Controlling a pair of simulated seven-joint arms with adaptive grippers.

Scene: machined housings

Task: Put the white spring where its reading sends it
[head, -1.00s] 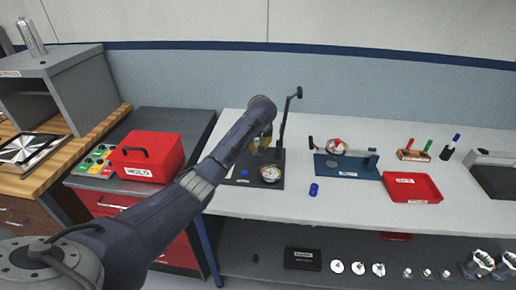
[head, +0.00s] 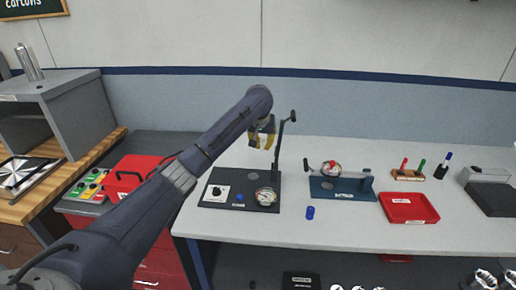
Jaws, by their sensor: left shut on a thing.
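My left gripper (head: 263,138) is above and behind the dark tester base (head: 238,204), just left of its upright post with a lever (head: 283,140). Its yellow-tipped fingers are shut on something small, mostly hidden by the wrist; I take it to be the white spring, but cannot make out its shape. On the base are a round dial gauge (head: 265,196), a white plate with a black knob (head: 217,192) and a small blue part (head: 240,197). The gauge's reading is too small to read. My right gripper is not in view.
A blue stand with a gauge (head: 331,169), a red tray (head: 408,208), a blue cylinder (head: 310,213) and a marker rack (head: 408,174) stand to the right. A red lidded box (head: 125,178) is partly behind my arm. The front of the bench (head: 340,236) is clear.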

